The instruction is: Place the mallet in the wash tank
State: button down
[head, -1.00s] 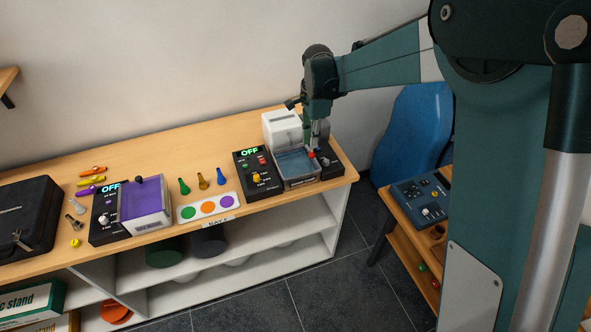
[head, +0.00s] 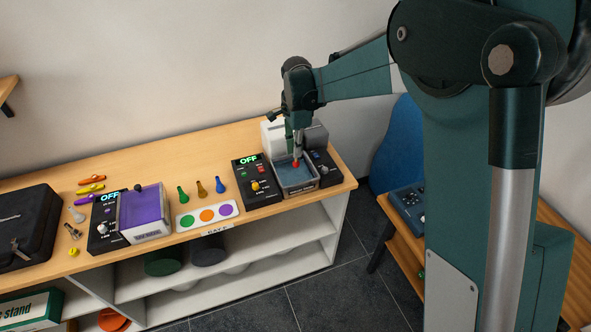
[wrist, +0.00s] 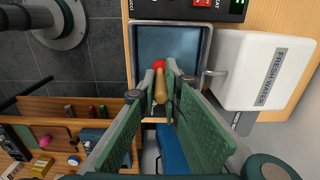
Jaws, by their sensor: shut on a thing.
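The mallet has a red head and a wooden handle (wrist: 160,92). My gripper (wrist: 163,80) is shut on the handle, with the red head (head: 296,164) pointing down. The wash tank (head: 298,191) is a grey-rimmed open basin with a blue inside, near the right end of the bench. In the head view the red head shows against the tank's inside, below my gripper (head: 297,150). In the wrist view the head overlaps the tank's blue inside (wrist: 170,45) near one edge. The exact height above the tank floor is hard to tell.
A white box labelled fresh water (wrist: 262,70) stands against the tank. A black control box reading OFF (head: 255,180) is beside it. Several coloured pieces, a dotted card (head: 207,215) and a purple-topped box (head: 142,212) lie farther left. The bench's right end is close.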

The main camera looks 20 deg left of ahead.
aim_at(296, 162)
jog(key=shift+f, duration=2.25)
jog(key=shift+f, duration=0.1)
jog(key=shift+f, duration=1.8)
jog(key=shift+f, duration=0.2)
jog(key=c, duration=2.5)
grip_release()
jog(key=shift+r, duration=0.2)
notch_tip(296, 162, up, 12)
jog(key=shift+r, duration=0.1)
